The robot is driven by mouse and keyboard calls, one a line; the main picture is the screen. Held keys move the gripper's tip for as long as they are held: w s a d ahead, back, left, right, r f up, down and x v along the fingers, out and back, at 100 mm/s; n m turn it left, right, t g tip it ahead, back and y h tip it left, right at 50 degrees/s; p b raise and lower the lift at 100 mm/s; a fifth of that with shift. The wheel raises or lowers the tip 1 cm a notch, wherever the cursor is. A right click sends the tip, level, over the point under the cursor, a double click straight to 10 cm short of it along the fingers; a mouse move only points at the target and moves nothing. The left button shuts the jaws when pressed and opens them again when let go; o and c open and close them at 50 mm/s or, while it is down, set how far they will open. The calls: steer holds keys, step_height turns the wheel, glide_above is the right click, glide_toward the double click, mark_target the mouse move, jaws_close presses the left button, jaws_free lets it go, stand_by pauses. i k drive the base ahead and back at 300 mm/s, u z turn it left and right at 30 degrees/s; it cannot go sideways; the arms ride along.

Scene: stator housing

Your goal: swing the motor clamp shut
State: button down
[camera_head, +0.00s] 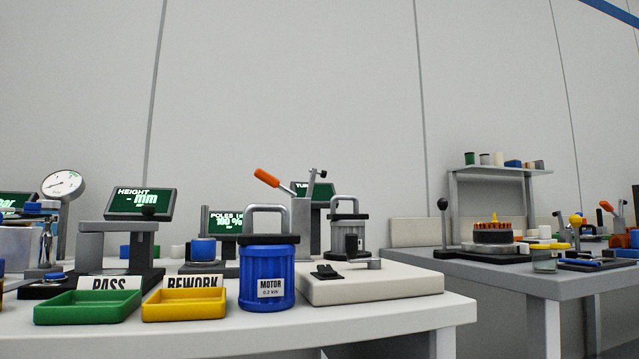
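An orange-handled lever (266,178), likely the motor clamp, sticks up and to the left from a grey upright post (301,230). The post stands behind or on a pale block-shaped base (375,286); I cannot tell which. A small black pad (326,271) and a flat grey bar lie on top of the base. A blue motor (267,280), labelled MOTOR 0.2 kW, stands upright left of the base, with a black top and a grey loop handle. A grey canister (348,236) with a similar handle stands at the back of the base. My gripper is not in view.
A green PASS tray (88,307) and a yellow REWORK tray (184,304) sit at the front left of the white table (350,325). A height gauge display (142,203) stands behind them. A second grey table (540,280) with small parts is at the right.

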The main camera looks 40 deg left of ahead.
mark_target(260, 174)
steer(key=u, duration=1.45)
